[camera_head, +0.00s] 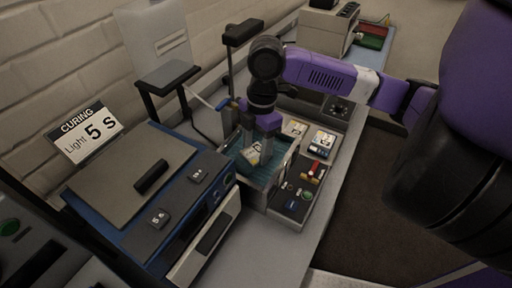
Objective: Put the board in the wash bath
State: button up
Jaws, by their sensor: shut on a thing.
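My gripper (257,139) points down into the wash bath (285,167), an open metal-walled tank with a teal inside, at the middle of the head view. Its fingers are shut on the board (253,153), a small pale piece with yellow and dark marks. The board is tilted and low within the bath's walls. Whether it touches the bath's floor cannot be told. The fingers hide part of the board.
A blue curing box (140,180) with a grey lid stands left of the bath, below a "Curing Light 5 s" sign (87,133). A black stand (168,76) rises behind.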

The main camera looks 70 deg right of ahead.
jog(key=shift+f, duration=0.3)
jog(key=shift+f, duration=0.15)
jog(key=o, duration=1.5)
jog(key=shift+c, duration=0.2)
notch_tip(320, 180, up, 12)
jog(key=d+b, duration=0.1)
jog(key=shift+s+d, duration=0.25)
jog(key=shift+s, duration=0.1)
